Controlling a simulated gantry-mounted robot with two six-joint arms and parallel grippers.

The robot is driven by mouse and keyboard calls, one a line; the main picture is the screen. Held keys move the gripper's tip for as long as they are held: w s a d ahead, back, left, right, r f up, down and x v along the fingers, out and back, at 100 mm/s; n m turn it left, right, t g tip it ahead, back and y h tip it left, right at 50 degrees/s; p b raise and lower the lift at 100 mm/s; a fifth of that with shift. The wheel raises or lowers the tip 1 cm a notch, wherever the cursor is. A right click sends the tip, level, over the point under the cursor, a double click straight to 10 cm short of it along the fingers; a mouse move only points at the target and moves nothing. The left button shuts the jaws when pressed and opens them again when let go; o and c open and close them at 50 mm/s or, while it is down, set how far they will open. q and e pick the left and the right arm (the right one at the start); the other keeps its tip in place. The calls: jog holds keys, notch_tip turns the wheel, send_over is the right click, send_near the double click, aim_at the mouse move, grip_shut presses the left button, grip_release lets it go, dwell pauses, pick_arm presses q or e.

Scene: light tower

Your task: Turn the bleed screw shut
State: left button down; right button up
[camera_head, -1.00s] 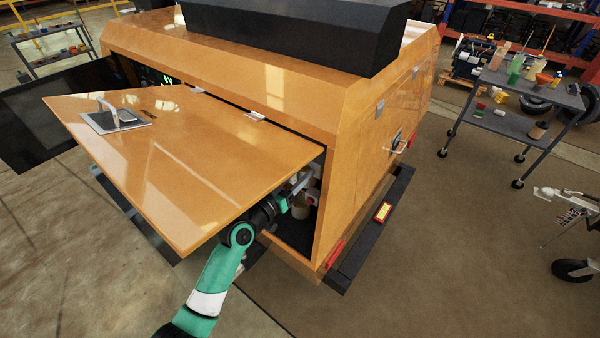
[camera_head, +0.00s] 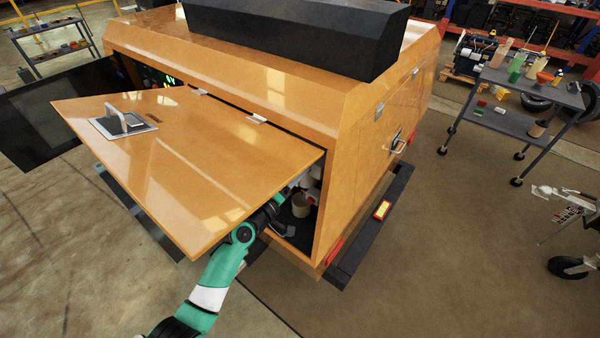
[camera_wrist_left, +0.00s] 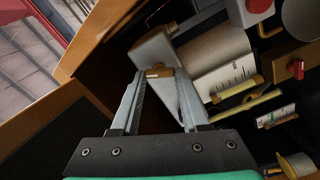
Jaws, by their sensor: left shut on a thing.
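My left arm reaches under the raised orange door (camera_head: 190,165) into the side bay of the orange cabinet (camera_head: 350,150). In the left wrist view, the fingertips of my left gripper (camera_wrist_left: 160,75) are closed about a small brass piece (camera_wrist_left: 160,72), apparently the bleed screw. It sits at the edge of a pale grey housing (camera_wrist_left: 153,48), next to a white labelled canister (camera_wrist_left: 217,62). In the head view, the gripper (camera_head: 278,205) is partly hidden by the door and its fingertips do not show clearly. My right gripper is not in view.
Brass-coloured rods (camera_wrist_left: 245,104) and a red knob (camera_wrist_left: 296,69) lie right of the fingers in the wrist view. An orange panel edge (camera_wrist_left: 95,40) is close on the left. In the head view, a cream cup-like part (camera_head: 301,204) stands in the bay. A tool cart (camera_head: 515,120) stands apart at right.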

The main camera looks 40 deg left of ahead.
pick_arm(q)
jog(key=n+p, duration=0.1)
jog(key=n, duration=0.4)
jog(key=shift+f, duration=0.1)
dwell(0.4)
jog(key=shift+c, duration=2)
grip_release()
jog(key=s+d+p, duration=0.1)
jog(key=s+p, duration=0.1)
jog(key=s, duration=0.9)
jog(key=shift+s, duration=0.3)
